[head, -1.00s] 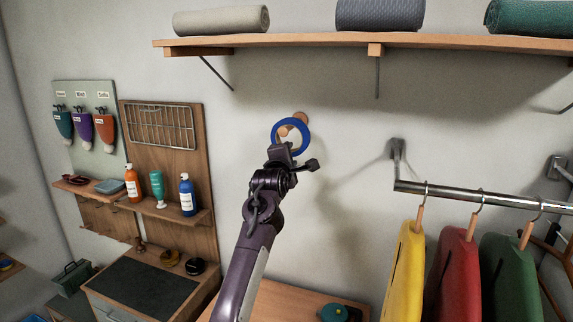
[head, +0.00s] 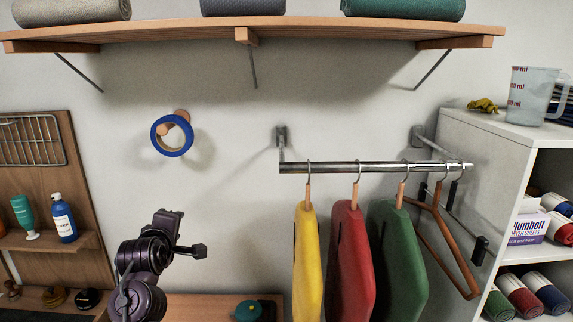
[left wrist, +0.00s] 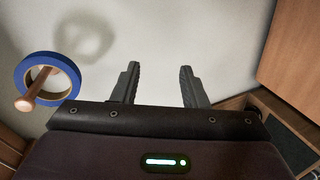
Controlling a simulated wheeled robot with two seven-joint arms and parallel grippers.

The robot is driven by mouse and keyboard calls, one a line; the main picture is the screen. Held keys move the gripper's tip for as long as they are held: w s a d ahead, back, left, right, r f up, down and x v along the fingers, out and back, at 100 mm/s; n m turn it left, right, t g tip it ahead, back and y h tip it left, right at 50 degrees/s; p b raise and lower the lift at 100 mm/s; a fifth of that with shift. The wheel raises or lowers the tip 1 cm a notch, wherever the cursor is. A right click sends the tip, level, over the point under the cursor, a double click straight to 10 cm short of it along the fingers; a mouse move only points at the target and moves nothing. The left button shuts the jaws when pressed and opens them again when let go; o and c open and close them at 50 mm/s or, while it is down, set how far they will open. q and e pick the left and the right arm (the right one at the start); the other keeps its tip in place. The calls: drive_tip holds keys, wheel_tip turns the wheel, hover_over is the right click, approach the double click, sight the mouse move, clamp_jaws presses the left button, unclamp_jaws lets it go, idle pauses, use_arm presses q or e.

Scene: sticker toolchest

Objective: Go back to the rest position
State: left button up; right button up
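My left gripper (head: 184,234) is below and slightly right of a blue tape roll (head: 171,136) in the head view, apart from it. In the left wrist view the left gripper (left wrist: 159,72) has its two fingers apart, with nothing between them but the wall behind. The tape roll hangs around a wooden peg (head: 182,116) on the wall. It also shows at the left of the left wrist view (left wrist: 29,70), with the peg through it. My right gripper is in neither view.
A wall shelf (head: 330,34) with rolled mats runs above. Yellow (head: 306,262), red (head: 352,262) and green (head: 396,262) garment-like items hang from a metal rail (head: 370,167) at the right. A wooden pegboard (head: 75,175) stands at the left. A low wooden surface (head: 210,308) lies below.

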use_arm(q)
drive_tip(key=s+d+f+m+g+h, duration=0.1)
drive_tip(key=s+d+f+m+g, duration=0.1)
drive_tip(key=s+f+m, duration=0.35)
drive_tip(key=s+d+f+m+g, duration=0.2)
drive_tip(key=s+f+m+g, duration=0.1)
drive_tip(key=s+f, duration=0.6)
drive_tip(key=s+d+f+m+g, duration=0.2)
drive_tip(key=s+f+m, duration=0.1)
drive_tip(key=s, duration=0.5)
drive_tip(key=s+d+f+m+g+h, duration=0.1)
drive_tip(key=s+f+m+g, duration=0.2)
drive_tip(key=s, duration=0.4)
drive_tip(key=s+d+f+m+g, duration=0.15)
drive_tip(key=s+f+m, duration=0.25)
drive_tip(key=s, duration=0.4)
wheel_tip(320, 180, down, 32)
drive_tip(key=s+b, duration=0.1)
drive_tip(key=b, duration=0.3)
drive_tip(key=s+a+f+g+b, duration=0.1)
drive_tip(key=s+f, duration=0.9)
drive_tip(key=f, duration=0.1)
drive_tip(key=s+a+f+g+b, duration=0.1)
drive_tip(key=s+a+f+b, duration=0.1)
drive_tip(key=s+f, duration=0.8)
drive_tip(key=shift+a+f+b, duration=0.3)
drive_tip(key=shift+f, duration=0.35)
